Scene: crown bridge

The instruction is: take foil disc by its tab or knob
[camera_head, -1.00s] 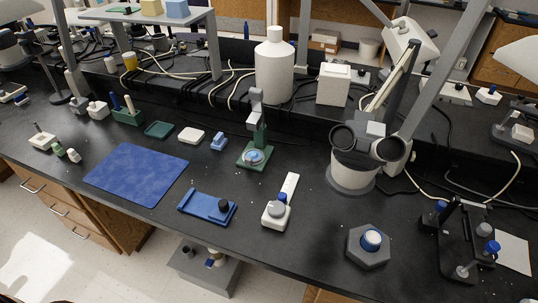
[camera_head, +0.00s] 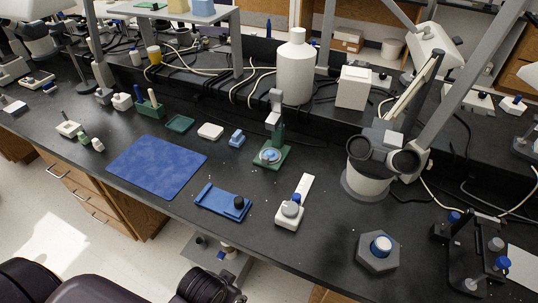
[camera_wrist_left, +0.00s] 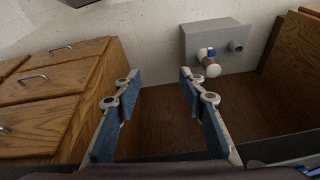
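A small round pale-blue and silvery disc (camera_head: 271,156) lies on the green stand (camera_head: 284,162) near the middle of the bench in the head view. It may be the foil disc; its tab or knob is too small to make out. In the head view only dark parts of my arm show at the bottom left, away from the bench objects. My right gripper is in neither current view.
A blue mat (camera_head: 158,166) lies left of the stand. A microscope-like instrument (camera_head: 370,180) rises at the right.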

